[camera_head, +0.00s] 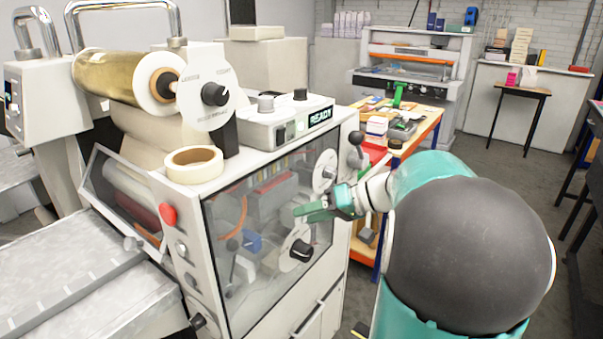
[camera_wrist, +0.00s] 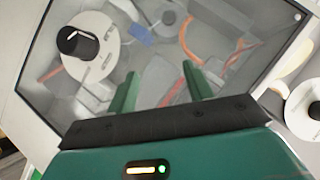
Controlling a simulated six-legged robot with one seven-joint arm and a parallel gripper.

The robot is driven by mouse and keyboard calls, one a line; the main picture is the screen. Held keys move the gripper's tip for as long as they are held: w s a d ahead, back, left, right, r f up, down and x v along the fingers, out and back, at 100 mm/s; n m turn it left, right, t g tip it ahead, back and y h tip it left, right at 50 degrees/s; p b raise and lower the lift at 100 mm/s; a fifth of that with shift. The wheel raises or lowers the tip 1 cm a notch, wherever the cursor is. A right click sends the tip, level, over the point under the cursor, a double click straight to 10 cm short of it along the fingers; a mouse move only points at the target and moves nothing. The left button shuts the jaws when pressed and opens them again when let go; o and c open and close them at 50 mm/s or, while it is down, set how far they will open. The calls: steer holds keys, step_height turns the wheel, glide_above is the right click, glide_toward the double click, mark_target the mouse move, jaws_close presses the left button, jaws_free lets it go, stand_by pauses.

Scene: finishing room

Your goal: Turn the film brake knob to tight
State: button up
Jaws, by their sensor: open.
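A black knob (camera_head: 215,95) sits on a white lettered dial disc (camera_head: 203,65) beside the gold film roll (camera_head: 118,79); its lettering is too small to read surely. A second black knob (camera_head: 302,250) on a white disc is low on the machine's glass side panel. A like knob (camera_wrist: 77,42) shows at upper left in the wrist view. My gripper (camera_head: 308,209) is open and empty in front of the glass panel, above the low knob and to the right of and below the film roll's knob. Its fingers (camera_wrist: 165,85) are apart, with nothing between them.
A tape roll (camera_head: 193,163) lies on the machine's top edge. A control box with a READY display (camera_head: 319,117) stands behind it. Another disc (camera_head: 325,170) is higher on the panel, near my gripper. A cluttered workbench (camera_head: 400,130) stands behind my arm.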

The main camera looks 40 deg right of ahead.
steer(key=d+t, duration=0.4)
steer(key=d, duration=0.9)
steer(key=t+h, duration=0.2)
steer(key=t, duration=0.1)
glide_toward(335, 175)
steer(key=shift+m, duration=0.5)
steer(key=x, duration=0.8)
steer(key=shift+w+a, duration=0.25)
steer(key=shift+w, duration=0.1)
steer(key=c, duration=1)
steer(key=shift+o, duration=0.2)
